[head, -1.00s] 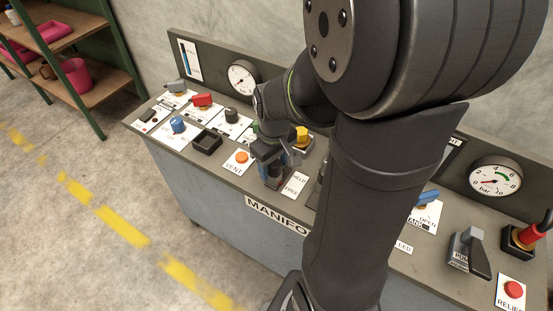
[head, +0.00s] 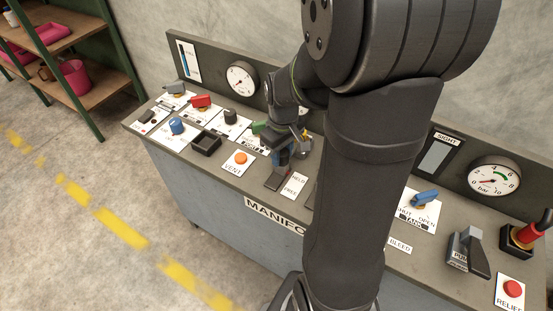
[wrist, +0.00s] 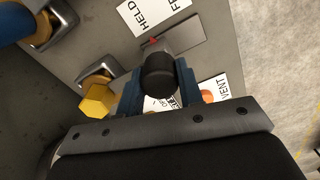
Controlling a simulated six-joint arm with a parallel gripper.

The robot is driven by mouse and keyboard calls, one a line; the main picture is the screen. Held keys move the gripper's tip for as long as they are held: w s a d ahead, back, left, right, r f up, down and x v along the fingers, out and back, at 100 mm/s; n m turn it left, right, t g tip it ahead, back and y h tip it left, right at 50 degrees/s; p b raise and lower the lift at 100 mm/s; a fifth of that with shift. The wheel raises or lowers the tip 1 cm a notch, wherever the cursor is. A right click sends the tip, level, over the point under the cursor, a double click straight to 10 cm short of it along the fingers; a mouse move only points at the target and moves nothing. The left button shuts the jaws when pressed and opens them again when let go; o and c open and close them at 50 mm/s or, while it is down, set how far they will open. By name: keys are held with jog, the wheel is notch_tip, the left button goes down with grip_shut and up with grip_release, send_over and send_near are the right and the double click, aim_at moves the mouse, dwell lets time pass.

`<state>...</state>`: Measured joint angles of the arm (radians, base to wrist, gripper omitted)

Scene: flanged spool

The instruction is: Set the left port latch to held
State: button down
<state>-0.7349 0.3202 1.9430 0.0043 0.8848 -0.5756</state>
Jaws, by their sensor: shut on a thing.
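The left port latch shows in the wrist view as a lever with a round black knob (wrist: 160,73) rising from a grey base plate (wrist: 184,38). A small red mark shows near its foot. My gripper (wrist: 160,88) has its two blue fingers shut on the knob, one on each side. The label beside the plate reads HELD (wrist: 152,12) at one end and FREE at the other, and the lever's foot lies toward the HELD end. In the head view my gripper (head: 283,158) is at the plate's far end, beside the label (head: 296,185); the knob is hidden there.
An orange VENT button (head: 240,158) and a black open box (head: 206,142) are to the left. A yellow knob (wrist: 97,99) stands close to my fingers in the wrist view. My arm hides the panel's middle. A blue valve handle (head: 425,197) is at right.

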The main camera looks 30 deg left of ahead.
jog(key=shift+w+r, duration=0.1)
jog(key=shift+w, duration=0.2)
jog(key=c, duration=1)
grip_release()
jog(key=shift+w, duration=0.1)
notch_tip(320, 180, up, 17)
jog(key=shift+r, duration=0.15)
